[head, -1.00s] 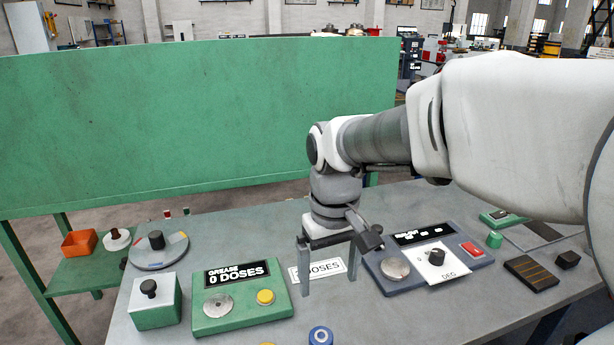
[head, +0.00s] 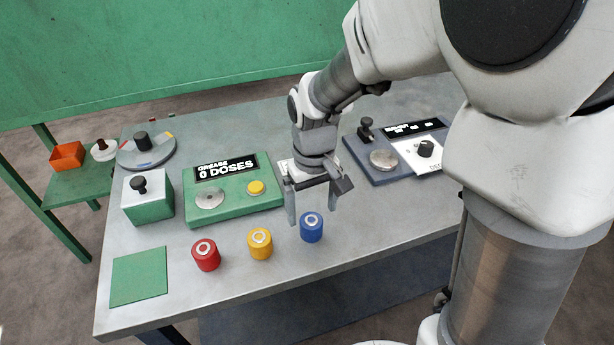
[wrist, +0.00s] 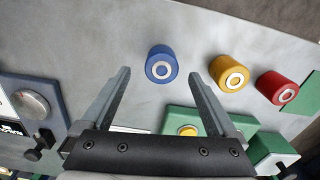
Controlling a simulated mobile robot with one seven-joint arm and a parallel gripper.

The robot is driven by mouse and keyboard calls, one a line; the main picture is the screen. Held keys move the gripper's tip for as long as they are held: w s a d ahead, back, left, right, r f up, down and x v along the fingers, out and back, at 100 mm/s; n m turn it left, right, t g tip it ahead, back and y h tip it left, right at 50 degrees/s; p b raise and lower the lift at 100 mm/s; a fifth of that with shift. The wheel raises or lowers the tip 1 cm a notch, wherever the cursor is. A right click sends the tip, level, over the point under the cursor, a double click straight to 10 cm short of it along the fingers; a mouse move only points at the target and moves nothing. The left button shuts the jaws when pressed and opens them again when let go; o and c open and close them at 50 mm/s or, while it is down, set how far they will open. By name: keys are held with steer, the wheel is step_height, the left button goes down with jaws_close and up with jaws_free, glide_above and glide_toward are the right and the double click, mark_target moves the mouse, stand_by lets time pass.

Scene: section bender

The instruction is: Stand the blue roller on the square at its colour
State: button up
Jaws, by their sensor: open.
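The blue roller (head: 311,228) stands upright near the table's front edge, with a pale ring on top. It also shows in the wrist view (wrist: 161,65), just beyond the fingertips and roughly centred between them. My gripper (head: 312,214) is open and empty, pointing down close to the blue roller; I cannot tell the exact height gap. A plain green square (head: 139,276) lies flat at the table's front left corner, with nothing on it. A round grey disc (head: 158,157) with coloured marks at its rim and a black knob sits at the back left.
The yellow roller (head: 260,244) and red roller (head: 206,256) stand left of the blue one. Behind them are the green grease box (head: 231,205), reading 0 DOSES, and a green knob box (head: 147,207). A blue-grey control panel (head: 363,152) is at right. Bare table lies around the green square.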

mark_target(311, 219)
step_height(311, 219, down, 4)
steer(key=shift+w+a+f+b, duration=0.1)
steer(key=shift+a+b, duration=0.05)
steer(key=shift+b, duration=0.25)
jaws_close()
